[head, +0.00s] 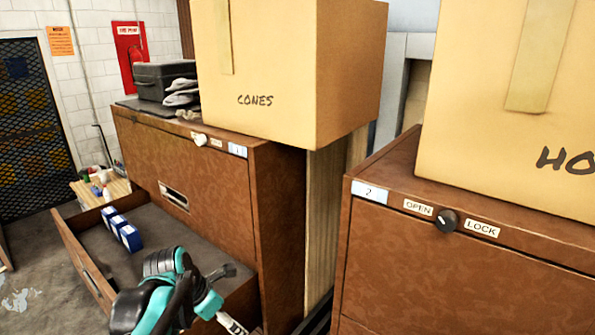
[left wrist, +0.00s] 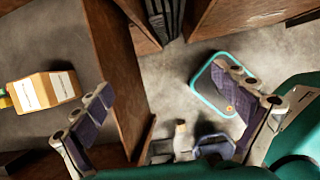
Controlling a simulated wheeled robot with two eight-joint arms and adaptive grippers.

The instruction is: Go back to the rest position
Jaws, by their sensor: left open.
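My left arm, teal and black, comes in from the bottom of the head view over the open drawer (head: 190,247) of the left brown cabinet (head: 215,188). A dark part at its end, seemingly my left gripper (head: 222,271), is over the drawer's near right part. In the left wrist view, my left gripper (left wrist: 166,78) has its two fingers spread wide with nothing between them. A brown panel edge and grey floor lie beyond the fingers. My right gripper is in neither view.
A tan box with white labels (left wrist: 45,91) shows in the wrist view. The right cabinet (head: 440,268) has a black knob (head: 446,221) between OPEN and LOCK. Large cartons (head: 290,70) stand on top. Floor at left is open.

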